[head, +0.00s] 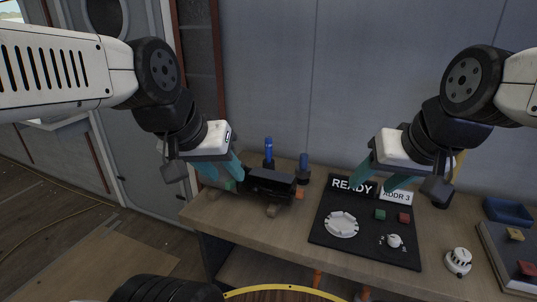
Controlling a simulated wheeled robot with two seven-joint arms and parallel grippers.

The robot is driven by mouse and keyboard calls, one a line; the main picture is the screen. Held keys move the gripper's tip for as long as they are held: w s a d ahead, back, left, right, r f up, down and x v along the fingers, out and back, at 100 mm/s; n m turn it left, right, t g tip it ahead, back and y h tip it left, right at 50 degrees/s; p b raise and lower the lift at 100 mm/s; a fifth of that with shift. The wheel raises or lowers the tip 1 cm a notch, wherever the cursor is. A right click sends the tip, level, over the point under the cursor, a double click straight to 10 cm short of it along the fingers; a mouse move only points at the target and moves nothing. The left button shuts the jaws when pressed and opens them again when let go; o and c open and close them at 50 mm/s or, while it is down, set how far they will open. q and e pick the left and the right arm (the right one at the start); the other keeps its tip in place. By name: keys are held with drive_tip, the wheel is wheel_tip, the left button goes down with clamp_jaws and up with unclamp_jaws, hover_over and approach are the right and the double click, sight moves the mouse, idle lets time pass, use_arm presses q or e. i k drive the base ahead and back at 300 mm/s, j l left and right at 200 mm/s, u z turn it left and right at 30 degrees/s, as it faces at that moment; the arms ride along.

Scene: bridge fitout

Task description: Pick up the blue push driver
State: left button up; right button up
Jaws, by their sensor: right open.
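I cannot tell for sure which is the blue push driver. My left gripper (224,178) is over the left end of the bench, to the left of both handles. Its teal fingers are apart, but I cannot tell whether something sits between them. My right gripper (376,190) is open and empty, above the back edge of the black panel, well right of the handles.
A dark block (270,181) lies in front of the handles, beside my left fingers. The black panel (330,232) carries a white dial (341,224) and small buttons. A white detector-like part (458,260) and a blue tray (508,211) are at right. A grey wall stands behind.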

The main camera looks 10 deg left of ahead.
sight(267, 140)
drive_tip(key=i+j, duration=0.2)
drive_tip(key=j, duration=0.15)
drive_tip(key=i+j, duration=0.4)
drive_tip(key=j, duration=0.25)
drive_tip(key=u, duration=0.65)
drive_tip(key=k+l+u, duration=0.15)
drive_tip(key=l+u, duration=0.3)
drive_tip(key=k+l+u, duration=0.2)
drive_tip(key=u, duration=0.3)
drive_tip(key=l, duration=0.1)
